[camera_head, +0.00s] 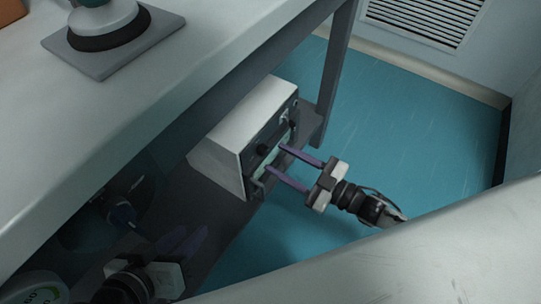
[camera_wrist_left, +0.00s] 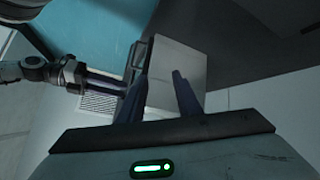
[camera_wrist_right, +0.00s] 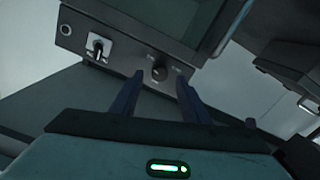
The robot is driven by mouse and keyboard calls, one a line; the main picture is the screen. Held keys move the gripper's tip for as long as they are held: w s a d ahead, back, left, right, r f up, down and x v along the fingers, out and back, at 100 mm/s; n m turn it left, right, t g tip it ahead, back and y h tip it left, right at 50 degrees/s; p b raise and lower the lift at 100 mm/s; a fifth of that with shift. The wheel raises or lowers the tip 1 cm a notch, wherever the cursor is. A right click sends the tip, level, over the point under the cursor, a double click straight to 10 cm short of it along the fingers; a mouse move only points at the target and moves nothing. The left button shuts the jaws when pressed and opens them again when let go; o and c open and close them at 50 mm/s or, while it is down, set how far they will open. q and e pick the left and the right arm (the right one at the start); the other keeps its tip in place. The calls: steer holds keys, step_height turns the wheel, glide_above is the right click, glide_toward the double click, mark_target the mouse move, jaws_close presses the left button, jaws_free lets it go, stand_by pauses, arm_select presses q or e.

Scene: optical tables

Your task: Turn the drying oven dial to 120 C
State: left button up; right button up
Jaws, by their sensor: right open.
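The drying oven (camera_head: 221,132) is a pale box with a dark front panel, standing low beneath the table. Its dial (camera_wrist_right: 158,71) is a small dark knob with faint marks around it in the right wrist view; the setting is too small to read. My right gripper (camera_wrist_right: 160,77) is open in front of the panel, with its fingertips on either side of the dial and visible gaps between. In the head view the right gripper (camera_head: 275,158) reaches the oven front from the right. My left gripper (camera_head: 190,230) is open and empty in the shadow, left of the oven.
A switch on a white plate (camera_wrist_right: 97,47) sits left of the dial, and the oven window (camera_wrist_right: 185,20) is above. The table top (camera_head: 150,85) overhangs the oven, with a table leg (camera_head: 335,75) behind it. Blue floor (camera_head: 420,120) is clear to the right.

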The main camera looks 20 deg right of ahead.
mark_target(266, 152)
arm_select(q)
steer(key=shift+w+d+r+h+b, duration=0.1)
steer(key=shift+d+r+h+b, duration=0.25)
steer(key=shift+r, duration=0.1)
arm_select(e)
steer(key=shift+x, duration=1.9)
steer(key=c, duration=1.1)
arm_select(q)
steer(key=shift+r, duration=0.15)
arm_select(e)
steer(key=shift+o, duration=0.2)
